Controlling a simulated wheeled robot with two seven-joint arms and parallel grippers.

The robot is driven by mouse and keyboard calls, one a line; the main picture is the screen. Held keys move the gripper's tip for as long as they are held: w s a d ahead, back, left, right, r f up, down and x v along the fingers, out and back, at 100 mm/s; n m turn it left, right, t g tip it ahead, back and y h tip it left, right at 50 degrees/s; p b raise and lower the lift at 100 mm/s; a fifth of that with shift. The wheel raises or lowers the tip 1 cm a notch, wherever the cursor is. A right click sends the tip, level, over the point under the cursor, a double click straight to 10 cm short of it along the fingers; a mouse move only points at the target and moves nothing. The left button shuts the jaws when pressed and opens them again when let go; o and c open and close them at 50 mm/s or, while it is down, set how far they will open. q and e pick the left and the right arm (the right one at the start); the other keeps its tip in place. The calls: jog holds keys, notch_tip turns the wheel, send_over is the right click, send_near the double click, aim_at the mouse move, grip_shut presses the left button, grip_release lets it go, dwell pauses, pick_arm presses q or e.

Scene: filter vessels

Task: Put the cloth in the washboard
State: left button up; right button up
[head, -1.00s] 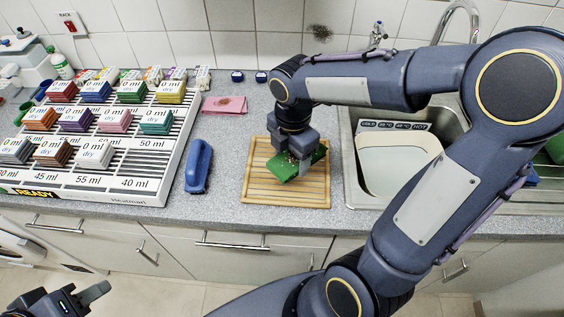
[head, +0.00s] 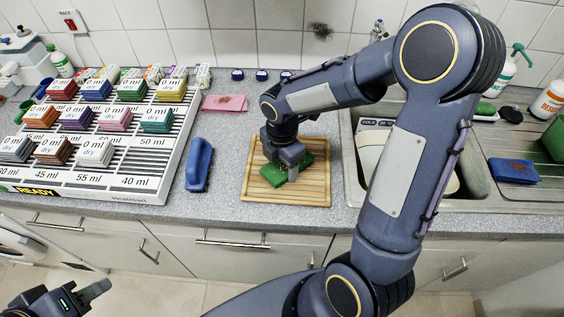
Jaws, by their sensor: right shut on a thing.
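My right gripper (head: 292,174) is shut on a folded green cloth (head: 271,181), over the middle of the wooden ribbed washboard (head: 258,198). The cloth looks almost flat and low against the slats. I cannot tell whether it presses on them, and the gripper hides its middle. The washboard lies flat on the counter, left of the sink. My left gripper (head: 88,296) is low at the left, in front of the cabinets and away from the counter. Only part of it shows, and its opening is unclear.
A white rack (head: 150,185) with several labelled folded cloths stands at left. A blue brush-like tool (head: 199,165) lies beside the washboard, a stained pink cloth (head: 225,103) behind. The sink (head: 352,190) is at right, with a stained blue cloth (head: 513,171) beyond it.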

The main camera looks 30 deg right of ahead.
aim_at(282, 165)
jog(key=o, duration=1)
notch_tip(282, 165, up, 11)
jog(key=shift+s+a+r+m+t+y, duration=0.3)
jog(key=shift+s+m+t+y, duration=0.5)
jog(key=shift+s+m, duration=2.45)
jog(key=shift+s+a+r+m+t+y, duration=0.35)
jog(key=shift+s+m+t, duration=0.7)
jog(key=shift+s+m, duration=2.2)
jog(key=shift+s+a+r+m+t+y, duration=0.25)
jog(key=shift+s+m+t+y, duration=1.05)
jog(key=shift+m, duration=3.4)
jog(key=shift+s+a+f+g+h, duration=0.1)
jog(key=shift+s+g+h, duration=0.25)
jog(key=shift+s+h, duration=0.15)
